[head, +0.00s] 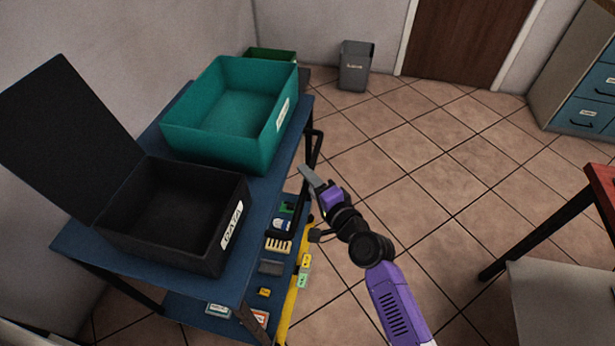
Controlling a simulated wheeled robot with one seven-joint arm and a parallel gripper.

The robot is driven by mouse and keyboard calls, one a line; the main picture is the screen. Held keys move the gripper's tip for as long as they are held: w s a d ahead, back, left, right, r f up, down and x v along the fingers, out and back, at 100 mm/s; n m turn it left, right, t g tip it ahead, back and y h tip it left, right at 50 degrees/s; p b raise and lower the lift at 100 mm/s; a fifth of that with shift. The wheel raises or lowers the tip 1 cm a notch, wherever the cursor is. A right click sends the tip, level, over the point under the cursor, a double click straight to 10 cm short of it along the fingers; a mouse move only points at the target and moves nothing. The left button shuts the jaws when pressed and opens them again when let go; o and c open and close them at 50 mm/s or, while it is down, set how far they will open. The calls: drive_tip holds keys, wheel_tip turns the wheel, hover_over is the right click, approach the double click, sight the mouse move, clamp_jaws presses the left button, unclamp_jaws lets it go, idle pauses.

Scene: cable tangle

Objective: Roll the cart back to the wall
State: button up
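The cart (267,205) has a blue top, a dark frame and a lower blue shelf, and it stands at the left, close to the left wall (150,45). Its black handle (316,148) sticks out on the right side towards the far end. My gripper (307,178) is just below the handle in the picture, beside the cart's right edge. Its grey fingers overlap in this view, so I cannot tell whether they are apart. I see no clear contact with the handle. The cart's wheels are hidden.
On the cart stand an open black box (240,205) labelled DATA and a teal bin (262,150). The lower shelf holds several small items. A grey bin (356,66) stands by the far wall. A red-topped table (602,185) is at the right. The tiled floor (430,150) between is clear.

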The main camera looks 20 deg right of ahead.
drive_tip(key=shift+w, duration=0.2)
clamp_jaws()
drive_tip(key=shift+f, duration=0.1)
idle(1.3)
